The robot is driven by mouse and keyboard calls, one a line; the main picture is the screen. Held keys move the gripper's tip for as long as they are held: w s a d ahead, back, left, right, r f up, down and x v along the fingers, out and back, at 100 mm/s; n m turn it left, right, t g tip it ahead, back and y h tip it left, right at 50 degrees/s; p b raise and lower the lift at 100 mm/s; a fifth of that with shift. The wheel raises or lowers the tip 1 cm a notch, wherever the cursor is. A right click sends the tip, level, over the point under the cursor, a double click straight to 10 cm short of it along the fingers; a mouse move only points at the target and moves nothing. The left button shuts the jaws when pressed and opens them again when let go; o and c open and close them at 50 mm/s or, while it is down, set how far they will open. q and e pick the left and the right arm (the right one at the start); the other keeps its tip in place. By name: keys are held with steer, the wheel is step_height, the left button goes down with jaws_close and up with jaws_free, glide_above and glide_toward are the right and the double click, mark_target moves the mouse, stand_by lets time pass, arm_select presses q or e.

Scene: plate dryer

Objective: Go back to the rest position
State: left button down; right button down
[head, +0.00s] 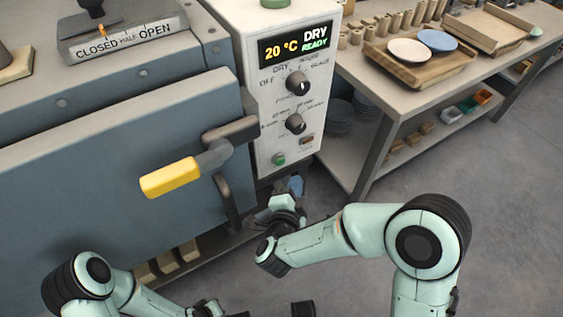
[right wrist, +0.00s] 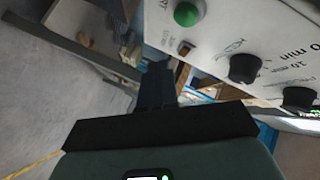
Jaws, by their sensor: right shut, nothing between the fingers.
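My right gripper (head: 296,185) is in front of the dryer's lower right corner, below the control panel (head: 287,90), and its arm comes in from the right. In the right wrist view my right gripper (right wrist: 155,85) is shut and empty, with the panel's green button (right wrist: 188,13) and knobs beyond it. My left arm comes in at the bottom left; dark parts at the bottom edge seem to be its gripper (head: 303,308), mostly cut off, so its jaws cannot be judged. The dryer door (head: 80,190) appears shut, its yellow-ended handle (head: 172,177) pointing left. The display reads 20 °C, DRY READY.
A workbench (head: 350,85) at the right bears a wooden tray (head: 420,70) with a white plate (head: 409,50) and a blue plate (head: 437,40), plus several cups. Dark plates stack on its lower shelf. A damper lever plate (head: 125,38) tops the dryer. Floor (head: 500,180) at the right is clear.

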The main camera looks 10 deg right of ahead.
stand_by(0.4)
